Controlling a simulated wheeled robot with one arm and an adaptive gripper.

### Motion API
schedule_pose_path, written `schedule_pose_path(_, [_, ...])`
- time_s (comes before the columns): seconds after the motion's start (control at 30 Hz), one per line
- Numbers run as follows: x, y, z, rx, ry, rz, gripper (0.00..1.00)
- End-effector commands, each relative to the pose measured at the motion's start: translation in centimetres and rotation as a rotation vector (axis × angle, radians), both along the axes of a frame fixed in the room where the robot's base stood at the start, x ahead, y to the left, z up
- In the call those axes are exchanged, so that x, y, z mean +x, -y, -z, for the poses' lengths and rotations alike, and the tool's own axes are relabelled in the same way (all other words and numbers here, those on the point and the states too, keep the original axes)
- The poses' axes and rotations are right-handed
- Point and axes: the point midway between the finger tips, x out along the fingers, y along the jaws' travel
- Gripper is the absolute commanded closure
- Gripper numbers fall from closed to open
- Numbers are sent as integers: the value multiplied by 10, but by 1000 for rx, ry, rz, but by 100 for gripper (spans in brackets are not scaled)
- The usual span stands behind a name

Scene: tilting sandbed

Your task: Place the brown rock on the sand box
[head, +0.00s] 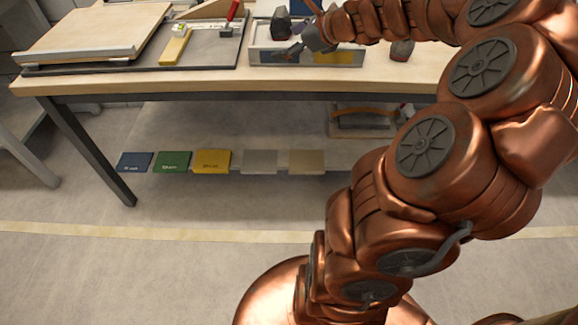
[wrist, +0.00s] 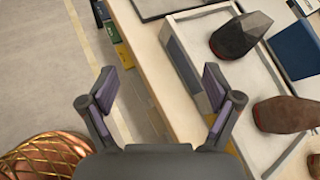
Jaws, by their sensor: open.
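The brown rock (wrist: 286,115) shows at the right of the wrist view, over the far right part of the sand box (wrist: 185,62). The wrist view does not settle whether it rests in the box or just behind it. The sand box, a pale shallow tray (head: 262,57), also shows on the table in the head view. A dark grey rock (wrist: 240,35) stands at its left part, and also shows in the head view (head: 281,22). My gripper (wrist: 162,88) is open and empty, above the table's front edge and the box. In the head view my gripper (head: 293,51) hangs over the box.
Another brownish-grey rock (head: 401,50) stands on the table right of the box. A blue block (wrist: 296,48) lies behind the box. A grey mat (head: 130,56) with a yellow block (head: 175,48) and a board (head: 95,30) fill the table's left. Coloured panels (head: 172,162) lie below.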

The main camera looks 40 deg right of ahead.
Motion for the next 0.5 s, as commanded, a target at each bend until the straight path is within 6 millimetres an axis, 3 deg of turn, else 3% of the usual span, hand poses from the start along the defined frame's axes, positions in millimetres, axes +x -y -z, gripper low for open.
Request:
schedule_pose_path(0.03, [-2,-44,6,-89,-20,-144,11])
schedule_pose_path(0.1, [-13,-99,17,-225,-41,-358,11])
schedule_pose_path(0.2, [-43,-166,37,-405,-64,-664,11])
schedule_pose_path(0.33, [-97,-226,65,-618,-80,-1056,11])
schedule_pose_path(0.4, [-131,-248,79,-720,-84,-1269,11])
schedule_pose_path(0.5, [-181,-264,96,-846,-87,-1569,11])
